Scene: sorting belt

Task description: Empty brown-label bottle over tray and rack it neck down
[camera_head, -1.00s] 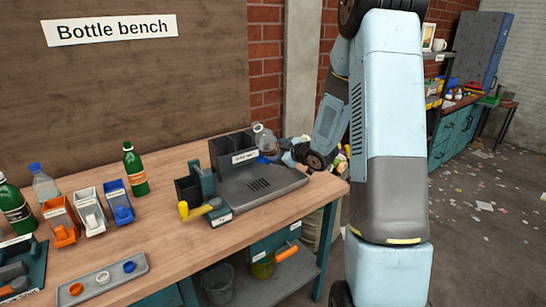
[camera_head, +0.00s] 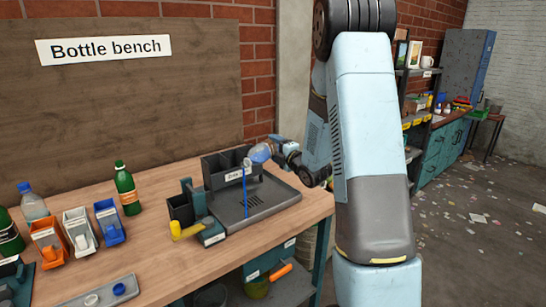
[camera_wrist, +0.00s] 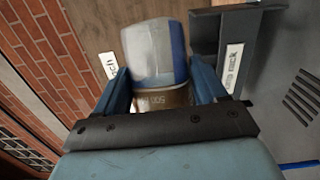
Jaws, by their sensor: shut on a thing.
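My gripper (camera_head: 277,149) is shut on a clear bottle (camera_head: 261,153) above the back of the grey drip tray (camera_head: 282,198). The bottle is tipped with its neck to the left, and a thin blue stream (camera_head: 245,190) falls from it onto the tray. In the wrist view the bottle (camera_wrist: 152,48) sits between my two blue fingers (camera_wrist: 163,88); blue liquid shows along one side and a brown label lies near my palm. The dark drain rack (camera_head: 215,168), with a white label, stands at the tray's back edge. The bottle's mouth is too small to make out.
A yellow-handled tool (camera_head: 186,230) and a dark holder (camera_head: 181,208) stand left of the tray. A green bottle (camera_head: 127,190), small bins (camera_head: 109,222) and a clear blue-capped bottle (camera_head: 32,203) are further left.

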